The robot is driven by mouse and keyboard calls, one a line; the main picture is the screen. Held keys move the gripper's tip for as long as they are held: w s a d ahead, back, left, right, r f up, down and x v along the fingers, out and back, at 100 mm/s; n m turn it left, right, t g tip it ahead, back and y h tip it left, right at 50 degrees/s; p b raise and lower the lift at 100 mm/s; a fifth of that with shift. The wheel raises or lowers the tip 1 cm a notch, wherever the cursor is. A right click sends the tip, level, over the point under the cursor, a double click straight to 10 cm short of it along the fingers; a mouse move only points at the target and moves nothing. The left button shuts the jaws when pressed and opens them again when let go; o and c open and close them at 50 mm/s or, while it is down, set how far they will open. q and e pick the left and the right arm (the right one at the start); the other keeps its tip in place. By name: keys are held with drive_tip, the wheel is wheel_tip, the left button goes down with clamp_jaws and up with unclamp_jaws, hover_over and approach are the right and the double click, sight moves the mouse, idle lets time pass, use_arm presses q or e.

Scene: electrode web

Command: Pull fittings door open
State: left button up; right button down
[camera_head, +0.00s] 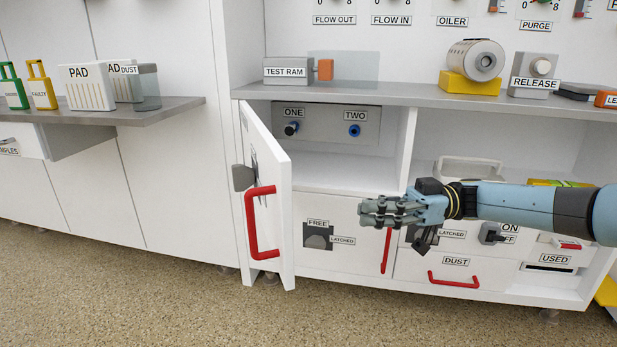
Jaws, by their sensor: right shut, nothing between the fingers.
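A white cabinet door (284,225) with a red bar handle (262,222) stands swung open on the left of the cabinet. Its compartment shows a grey panel (325,122) with fittings marked ONE (291,129) and TWO (355,130). No label naming the fittings door is legible. My right gripper (364,213) is shut and empty, in front of the cabinet, to the right of the open door and apart from its handle. It hangs near a second red handle (387,250), in front of the lower fronts. My left gripper is not in view.
Lower fronts carry FREE (318,236) and DUST (456,280) fittings. A counter above holds a TEST RAM block (288,71), a yellow-based cylinder (475,65) and a RELEASE block (534,76). A shelf (150,115) at left holds PAD boxes (88,87). The floor in front is clear.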

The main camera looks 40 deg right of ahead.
drive_tip(key=w+d+r+n+g, duration=0.1)
drive_tip(key=d+r, duration=0.2)
drive_tip(key=r, duration=0.1)
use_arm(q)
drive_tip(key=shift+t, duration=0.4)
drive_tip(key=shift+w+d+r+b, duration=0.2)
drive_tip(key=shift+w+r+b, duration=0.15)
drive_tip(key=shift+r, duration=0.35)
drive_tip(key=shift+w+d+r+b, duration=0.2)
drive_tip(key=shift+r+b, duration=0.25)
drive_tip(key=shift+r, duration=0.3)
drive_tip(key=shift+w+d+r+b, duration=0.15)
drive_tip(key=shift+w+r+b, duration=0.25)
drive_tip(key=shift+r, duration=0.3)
use_arm(e)
drive_tip(key=x, duration=1.3)
drive_tip(key=shift+w+a, duration=0.2)
drive_tip(key=shift+a, duration=0.05)
